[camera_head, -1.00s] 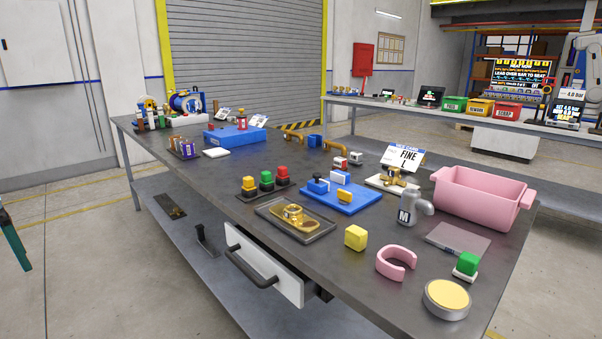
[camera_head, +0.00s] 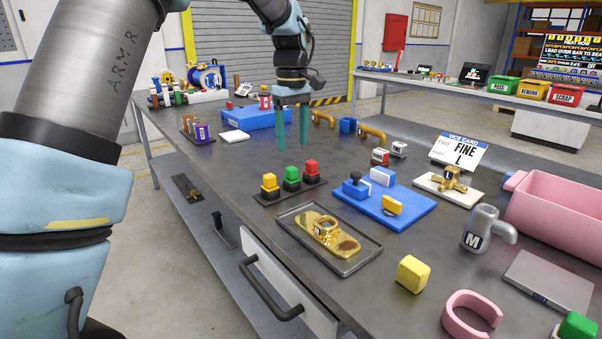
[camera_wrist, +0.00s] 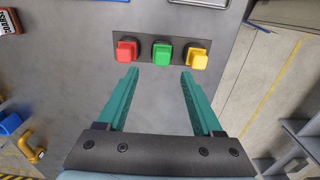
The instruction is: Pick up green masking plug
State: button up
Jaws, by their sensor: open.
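The green masking plug (camera_head: 291,175) stands on a dark strip between a yellow plug (camera_head: 269,183) on its left and a red plug (camera_head: 311,168) on its right. It also shows in the wrist view (camera_wrist: 162,53), centred just beyond the fingertips. There the red plug is on its left and the yellow plug on its right. My gripper (camera_head: 293,148) is open and empty, fingers pointing down, above the table behind the row of plugs. In the wrist view its teal fingers (camera_wrist: 158,72) are apart, with only bare table between them. Another green block (camera_head: 577,327) is at the lower right.
A blue fixture (camera_head: 400,210) stands to the right of the plugs, and a grey tray (camera_head: 350,268) with a brass part lies in front. A blue box (camera_head: 240,118) is behind my gripper. The table's edge and an open drawer (camera_head: 290,280) are at the front left.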

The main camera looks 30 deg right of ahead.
aim_at(292, 168)
notch_tip(292, 168, down, 3)
jog(key=shift+r, duration=0.2)
jog(key=shift+s+a+f+p, duration=0.1)
jog(key=shift+f+p, duration=0.35)
jog(key=shift+f, duration=1)
jog(key=shift+s+a+f+p, duration=0.1)
jog(key=shift+f+p, duration=0.3)
jog(key=shift+f, duration=1.05)
jog(key=shift+c, duration=0.4)
jog(key=c, duration=0.8)
notch_tip(292, 168, up, 10)
jog(key=shift+b, duration=0.8)
jog(key=shift+c, duration=0.2)
